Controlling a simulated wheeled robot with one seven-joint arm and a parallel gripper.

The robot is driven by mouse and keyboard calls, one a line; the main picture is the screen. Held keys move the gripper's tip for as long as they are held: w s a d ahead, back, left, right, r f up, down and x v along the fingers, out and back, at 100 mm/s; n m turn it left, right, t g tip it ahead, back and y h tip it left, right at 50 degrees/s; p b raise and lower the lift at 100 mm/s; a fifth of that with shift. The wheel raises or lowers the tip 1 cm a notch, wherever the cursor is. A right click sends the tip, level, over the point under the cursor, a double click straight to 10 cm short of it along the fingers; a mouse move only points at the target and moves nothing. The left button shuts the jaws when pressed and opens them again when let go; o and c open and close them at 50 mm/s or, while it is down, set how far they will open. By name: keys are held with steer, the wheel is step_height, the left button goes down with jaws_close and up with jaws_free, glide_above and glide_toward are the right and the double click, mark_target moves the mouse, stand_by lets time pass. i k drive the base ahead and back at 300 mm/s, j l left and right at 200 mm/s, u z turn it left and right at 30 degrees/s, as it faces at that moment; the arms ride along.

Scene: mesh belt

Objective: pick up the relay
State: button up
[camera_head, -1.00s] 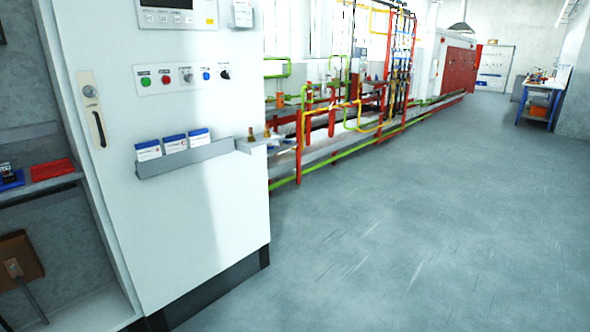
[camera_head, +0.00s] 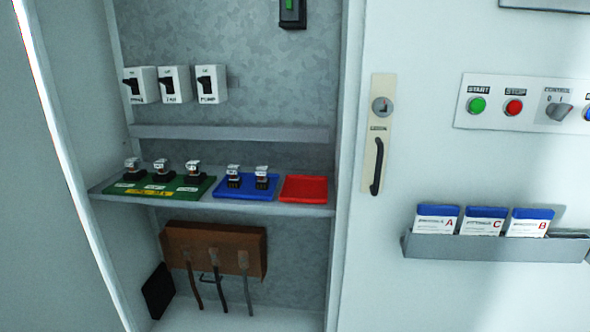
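Several small relays with clear tops and dark bases stand on the cabinet's middle shelf. On the green board at left are a left relay (camera_head: 132,168), a middle relay (camera_head: 162,170) and a right relay (camera_head: 193,170), each by a white label. On the blue tray are two more, a left one (camera_head: 233,176) and a right one (camera_head: 262,176). The red tray to their right is empty. The frames do not show which relay is meant. My gripper is not in view.
The shelf (camera_head: 225,204) sits inside an open cabinet, with a narrow ledge (camera_head: 230,133) above and several white breaker switches higher up. A brown block (camera_head: 214,250) with cables is below. At right, a white panel has a handle (camera_head: 377,165) and a card rack (camera_head: 430,247).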

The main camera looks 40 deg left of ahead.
mark_target(133, 165)
steer(key=i+u, duration=0.15)
steer(key=u, duration=0.35)
steer(key=i+u, duration=0.1)
steer(key=u, duration=0.4)
steer(key=i+l+u, duration=0.1)
steer(key=u, duration=0.4)
steer(key=i+l+u, duration=0.1)
steer(key=u, duration=0.4)
